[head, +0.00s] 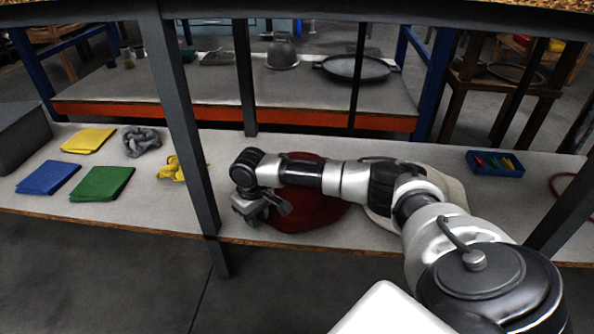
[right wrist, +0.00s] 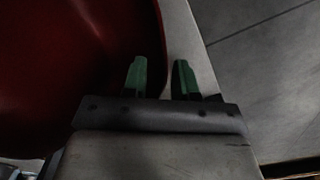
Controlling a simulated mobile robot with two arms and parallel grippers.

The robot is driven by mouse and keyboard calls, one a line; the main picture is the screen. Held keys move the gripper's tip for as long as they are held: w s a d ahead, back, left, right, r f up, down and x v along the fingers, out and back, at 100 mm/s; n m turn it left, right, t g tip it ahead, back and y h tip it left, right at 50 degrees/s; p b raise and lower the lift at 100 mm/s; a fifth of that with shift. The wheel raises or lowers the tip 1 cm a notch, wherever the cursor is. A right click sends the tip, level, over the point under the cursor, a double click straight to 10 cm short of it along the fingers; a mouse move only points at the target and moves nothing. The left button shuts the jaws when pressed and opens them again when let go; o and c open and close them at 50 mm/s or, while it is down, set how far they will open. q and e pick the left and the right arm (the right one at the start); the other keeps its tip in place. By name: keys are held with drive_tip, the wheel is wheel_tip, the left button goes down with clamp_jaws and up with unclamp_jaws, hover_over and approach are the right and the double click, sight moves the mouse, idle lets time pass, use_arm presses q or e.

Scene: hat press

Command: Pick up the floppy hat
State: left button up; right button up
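A dark red, wide-brimmed hat (head: 312,212) lies on the shelf in the head view, partly hidden under my right arm. A cream hat (head: 452,192) lies to its right, also partly covered by the arm. I cannot tell for certain which is the floppy hat. My right gripper (head: 262,214) is at the red hat's left edge. In the right wrist view the gripper (right wrist: 160,76) has its green fingertips apart, with the red brim's edge (right wrist: 148,30) reaching the gap between them. Contact cannot be told. My left gripper is not in view.
The shelf (head: 350,238) also holds folded yellow (head: 88,140), blue (head: 47,178) and green cloths (head: 101,183), a grey crumpled item (head: 140,140) and a blue tray (head: 495,163). A dark post (head: 180,110) stands just left of my gripper.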

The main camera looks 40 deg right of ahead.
clamp_jaws()
drive_tip(key=shift+r, duration=0.15)
